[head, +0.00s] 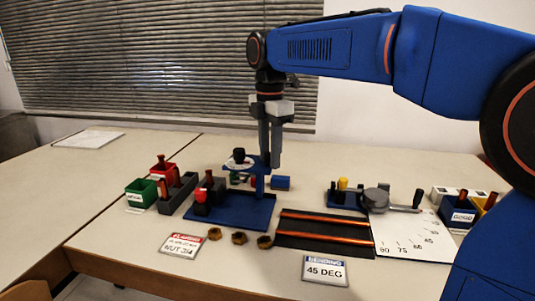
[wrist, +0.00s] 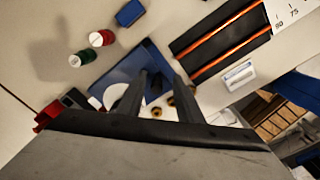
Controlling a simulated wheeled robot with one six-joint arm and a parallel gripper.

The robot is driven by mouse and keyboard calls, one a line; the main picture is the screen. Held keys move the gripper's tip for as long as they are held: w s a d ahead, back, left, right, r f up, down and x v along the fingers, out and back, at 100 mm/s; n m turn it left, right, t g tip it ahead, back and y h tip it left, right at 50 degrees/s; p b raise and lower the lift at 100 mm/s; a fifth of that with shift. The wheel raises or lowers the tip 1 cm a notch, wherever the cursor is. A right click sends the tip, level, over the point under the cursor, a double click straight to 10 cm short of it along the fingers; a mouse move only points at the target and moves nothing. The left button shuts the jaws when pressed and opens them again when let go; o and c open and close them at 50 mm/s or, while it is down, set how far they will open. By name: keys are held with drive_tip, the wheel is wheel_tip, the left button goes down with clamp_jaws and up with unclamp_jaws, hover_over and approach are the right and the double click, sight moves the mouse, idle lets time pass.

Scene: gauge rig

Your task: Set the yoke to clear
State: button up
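The blue stand that appears to carry the yoke (head: 261,184) rises from a blue base plate (head: 240,214) in the head view. A white disc (head: 238,165) with a black knob (head: 239,155) sits at its upper left. My gripper (head: 271,164) points down over the top of this stand. In the wrist view, my gripper's fingers (wrist: 160,72) are apart, with blue surface showing between them. The white disc (wrist: 113,97) is partly hidden by the left finger. I cannot tell whether a finger touches the stand, nor exactly how the yoke is set.
Red (head: 163,168) and green (head: 141,192) bins stand left. A flaring placard (head: 184,244), several brass nuts (head: 239,237) and a bending placard (head: 325,270) lie in front. A dark rack with copper tubes (head: 325,232) and a bender with lever (head: 376,198) stand right.

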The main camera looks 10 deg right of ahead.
wheel_tip(320, 180, up, 17)
drive_tip(key=shift+r, duration=0.2)
idle(0.7)
drive_tip(key=shift+s, duration=0.1)
